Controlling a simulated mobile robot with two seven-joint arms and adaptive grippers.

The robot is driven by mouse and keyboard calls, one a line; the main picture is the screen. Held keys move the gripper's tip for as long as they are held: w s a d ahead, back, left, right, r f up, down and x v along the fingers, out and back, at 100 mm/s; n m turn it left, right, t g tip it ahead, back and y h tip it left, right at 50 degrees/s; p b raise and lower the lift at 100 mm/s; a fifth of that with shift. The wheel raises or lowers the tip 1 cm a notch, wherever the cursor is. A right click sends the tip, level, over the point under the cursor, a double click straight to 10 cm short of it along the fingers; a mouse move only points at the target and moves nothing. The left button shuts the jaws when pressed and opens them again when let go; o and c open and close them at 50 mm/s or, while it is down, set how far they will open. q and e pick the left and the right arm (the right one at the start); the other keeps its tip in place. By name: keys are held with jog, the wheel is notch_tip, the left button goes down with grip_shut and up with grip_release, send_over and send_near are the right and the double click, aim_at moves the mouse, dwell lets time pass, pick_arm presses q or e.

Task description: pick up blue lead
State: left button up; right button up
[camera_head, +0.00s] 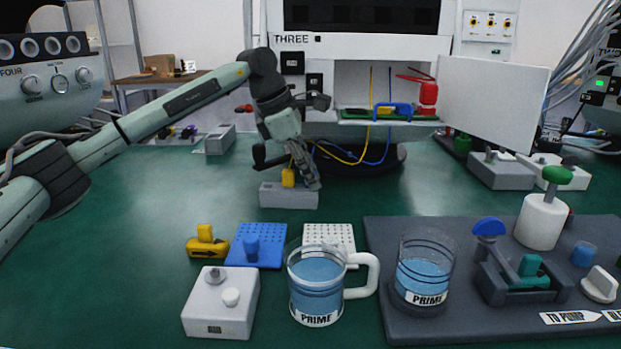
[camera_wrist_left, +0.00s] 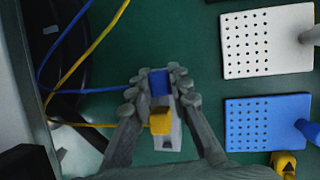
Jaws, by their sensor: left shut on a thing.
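The blue lead's plug (camera_wrist_left: 159,82) sits between my left gripper's fingertips in the left wrist view, above a grey block. My left gripper (camera_head: 304,176) is shut on it; in the head view the fingers hide the plug. The blue cable (camera_head: 388,140) loops from the machine's opening down towards the gripper. A yellow plug (camera_head: 288,178) stands upright in the grey block (camera_head: 289,197), just beside the fingers. It also shows in the left wrist view (camera_wrist_left: 160,122), close to the blue plug. I cannot tell whether the blue plug is still seated. My right gripper is not in view.
The yellow cable (camera_head: 343,158) hangs beside the blue one. A blue perforated plate (camera_head: 270,254), a white perforated plate (camera_head: 330,236), a mug (camera_head: 317,290) and a white switch box (camera_head: 220,308) stand nearer. A dark tray (camera_head: 400,326) fills the right.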

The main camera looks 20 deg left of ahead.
pick_arm(q)
jog(key=shift+r, duration=0.1)
